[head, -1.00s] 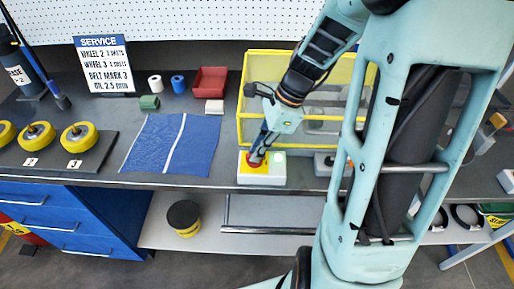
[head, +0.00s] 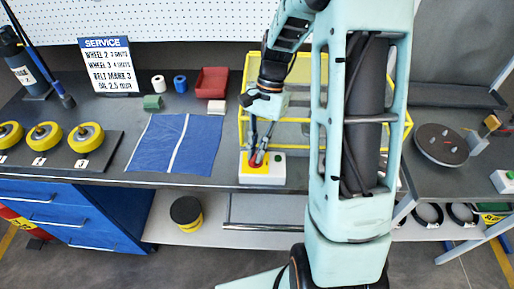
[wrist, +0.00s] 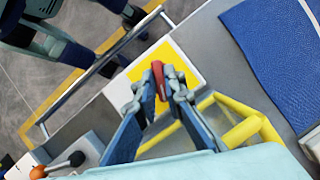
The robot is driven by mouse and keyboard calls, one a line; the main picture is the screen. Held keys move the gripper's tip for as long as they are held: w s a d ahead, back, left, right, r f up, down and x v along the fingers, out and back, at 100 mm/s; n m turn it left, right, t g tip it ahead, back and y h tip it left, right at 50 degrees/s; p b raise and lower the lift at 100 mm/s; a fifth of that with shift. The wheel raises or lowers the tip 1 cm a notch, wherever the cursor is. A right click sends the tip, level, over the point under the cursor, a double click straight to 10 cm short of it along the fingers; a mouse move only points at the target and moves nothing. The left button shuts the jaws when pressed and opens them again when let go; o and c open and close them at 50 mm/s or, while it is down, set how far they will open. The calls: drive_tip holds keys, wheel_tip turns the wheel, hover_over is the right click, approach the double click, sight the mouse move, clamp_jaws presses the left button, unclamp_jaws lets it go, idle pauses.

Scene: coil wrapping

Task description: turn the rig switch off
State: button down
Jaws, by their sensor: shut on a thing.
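The rig switch (head: 276,180) is a white box with a yellow plate and a red knob, near the front edge of the bench. My gripper (head: 257,158) reaches down onto it from above. In the wrist view the red knob (wrist: 158,78) stands between my two fingertips, and they are shut on it. The yellow plate (wrist: 179,52) shows around the knob. My fingers cover part of the knob in both views, so I cannot tell which setting it points to.
A yellow-framed guard (head: 246,75) stands just behind the switch. A blue cloth (head: 150,150) lies to its left. A rail (head: 260,227) runs below the bench edge.

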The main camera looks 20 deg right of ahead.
drive_tip(key=n+h, duration=0.1)
drive_tip(key=n, duration=0.3)
drive_tip(key=shift+w+a+n+g+h+p, duration=0.1)
drive_tip(key=shift+a+n+g+h+p, duration=0.05)
drive_tip(key=shift+n+g+h+p, duration=0.2)
drive_tip(key=shift+n, duration=0.25)
drive_tip(key=c, duration=2)
unclamp_jaws()
drive_tip(key=v, duration=1.2)
